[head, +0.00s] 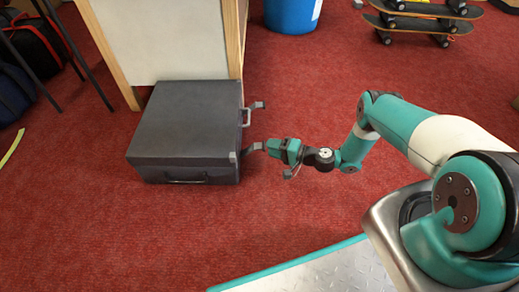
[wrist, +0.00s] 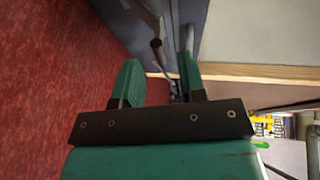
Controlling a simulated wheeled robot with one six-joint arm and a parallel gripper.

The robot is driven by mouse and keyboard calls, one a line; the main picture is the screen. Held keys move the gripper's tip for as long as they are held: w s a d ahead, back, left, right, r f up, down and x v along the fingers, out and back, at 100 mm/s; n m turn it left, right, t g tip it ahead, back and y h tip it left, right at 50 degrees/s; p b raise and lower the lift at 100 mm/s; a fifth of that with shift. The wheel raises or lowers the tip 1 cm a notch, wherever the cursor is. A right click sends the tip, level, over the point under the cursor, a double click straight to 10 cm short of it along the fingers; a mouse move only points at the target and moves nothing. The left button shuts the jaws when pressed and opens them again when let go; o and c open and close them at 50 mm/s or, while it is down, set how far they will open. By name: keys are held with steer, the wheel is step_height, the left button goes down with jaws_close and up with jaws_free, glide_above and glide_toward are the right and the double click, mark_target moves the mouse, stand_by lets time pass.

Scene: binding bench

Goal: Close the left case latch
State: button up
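A dark grey case (head: 185,125) lies closed on the red carpet, in the left half of the head view. Two latches stick out from its right side: a near latch (head: 254,147) and a far latch (head: 257,105), with a handle (head: 246,117) between them. Both latches stand swung out from the case. My gripper (head: 270,148) is at the near latch's outer end; I cannot tell if they touch. In the wrist view my gripper (wrist: 158,68) has its fingers apart, with the case side (wrist: 125,22) ahead. A grey metal piece lies beyond the gap.
A white cabinet with wooden edges (head: 165,40) stands right behind the case. Bags (head: 32,45) and dark metal legs are at the left. A blue bin (head: 292,14) and skateboards (head: 425,22) are at the back. The carpet in front of the case is clear.

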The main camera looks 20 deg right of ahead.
mark_target(252, 151)
steer(key=b+x, duration=0.2)
steer(key=x, duration=0.3)
steer(key=shift+w+a+f, duration=0.1)
steer(key=shift+w+a, duration=0.1)
steer(key=shift+a, duration=0.05)
